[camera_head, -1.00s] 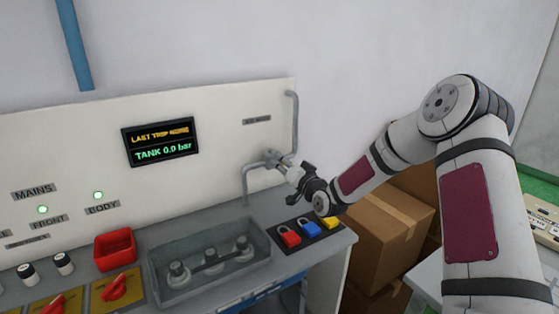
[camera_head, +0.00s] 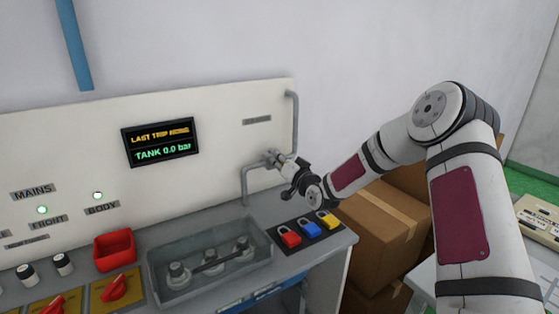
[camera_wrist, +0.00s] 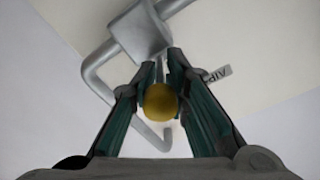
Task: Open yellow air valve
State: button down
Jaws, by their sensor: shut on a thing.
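The yellow air valve shows as a round yellow handle end (camera_wrist: 160,102) in the wrist view, between my fingers. The grey valve body (camera_wrist: 141,33) sits on a bent pipe just beyond it. My gripper (camera_wrist: 167,92) is shut on the yellow valve handle. In the head view my gripper (camera_head: 286,167) is at the valve on the grey pipe (camera_head: 245,183), at the right end of the white panel. The yellow handle is hidden there by my gripper.
Red, blue and yellow padlocks (camera_head: 310,228) lie on the bench below my gripper. A clear-sided tray (camera_head: 165,258) and a red bin (camera_head: 115,249) stand to the left. A display (camera_head: 160,142) reads "TANK 0.0 bar". Cardboard boxes (camera_head: 375,235) stand right of the bench.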

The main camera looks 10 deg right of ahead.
aim_at(253, 166)
jog(key=shift+s+a+h, duration=0.1)
jog(key=shift+h, duration=0.2)
jog(key=a+m+g+h+b, duration=0.1)
jog(key=a+m+h+b, duration=0.1)
jog(key=m+h, duration=0.2)
jog(key=w+a+m+g+h+b, duration=0.1)
jog(key=a+m+g+h+b, duration=0.1)
jog(key=m+h, duration=0.2)
jog(key=w+a+m+g+h+b, duration=0.1)
jog(key=a+m+g+h+b, duration=0.1)
jog(key=h, duration=0.7)
jog(key=shift+w+a+f+m+b, duration=0.15)
jog(key=shift+a+m+b, duration=0.15)
jog(key=shift+m, duration=0.35)
jog(key=shift+a+f+m+b, duration=0.15)
jog(key=shift+m+b, duration=0.1)
jog(key=shift+m, duration=0.4)
jog(key=g+b, duration=0.1)
jog(key=m+g+h, duration=0.1)
jog(key=m+h+b, duration=0.1)
jog(key=shift+w+a+g+b, duration=0.3)
jog(key=shift+w+g+b, duration=0.05)
jog(key=shift+w+g, duration=0.05)
jog(key=shift+w+a+r+m+g+h+b, duration=0.15)
jog(key=shift+m+g+h+b, duration=0.15)
jog(key=shift+g+b, duration=0.15)
jog(key=shift+w+a+m+g+h+b, duration=0.1)
jog(key=shift+w+m+g+h+b, duration=0.1)
jog(key=shift+g+h+b, duration=0.2)
jog(key=shift+r, duration=0.1)
